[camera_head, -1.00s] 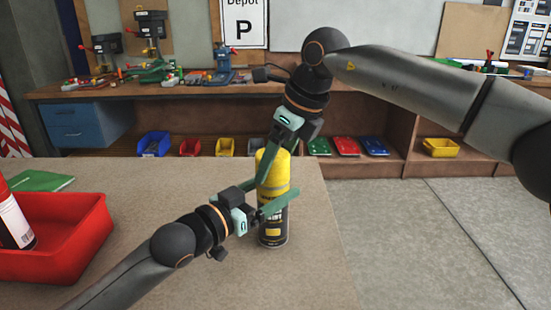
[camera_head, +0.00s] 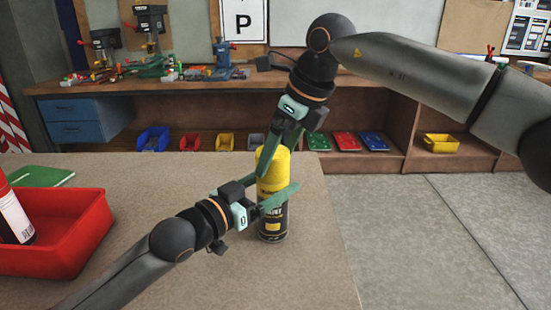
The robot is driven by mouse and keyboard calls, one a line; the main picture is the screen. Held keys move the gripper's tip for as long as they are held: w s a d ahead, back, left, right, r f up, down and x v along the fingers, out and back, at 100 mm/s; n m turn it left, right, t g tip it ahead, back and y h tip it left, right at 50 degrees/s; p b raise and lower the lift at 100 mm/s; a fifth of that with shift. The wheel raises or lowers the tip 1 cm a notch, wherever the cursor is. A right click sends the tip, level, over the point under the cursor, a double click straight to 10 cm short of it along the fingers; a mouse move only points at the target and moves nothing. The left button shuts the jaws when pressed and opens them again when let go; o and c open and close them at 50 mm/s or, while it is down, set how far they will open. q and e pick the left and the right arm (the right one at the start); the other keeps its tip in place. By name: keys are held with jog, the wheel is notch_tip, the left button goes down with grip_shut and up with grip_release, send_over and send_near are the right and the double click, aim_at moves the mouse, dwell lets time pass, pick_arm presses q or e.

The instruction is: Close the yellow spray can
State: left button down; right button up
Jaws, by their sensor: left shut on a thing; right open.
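The yellow spray can (camera_head: 273,221) stands upright on the table near its right side, with a black label on its lower body and a yellow top (camera_head: 278,165). My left gripper (camera_head: 279,201) comes in from the left and is shut around the can's body at mid height. My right gripper (camera_head: 275,152) points down from above, its green fingers open at the yellow top. One finger lies in front of the top; whether the fingers touch it, and whether the cap is seated, I cannot tell.
The table (camera_head: 140,190) is bare between tray and can. A workbench (camera_head: 190,84) stands behind.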

jog(key=v, duration=1)
jog(key=shift+r, duration=0.1)
pick_arm(q)
grip_release()
jog(key=v, duration=1.2)
jog(key=shift+s+a+b, duration=0.2)
jog(key=shift+b, duration=0.2)
pick_arm(e)
jog(key=shift+f, duration=0.4)
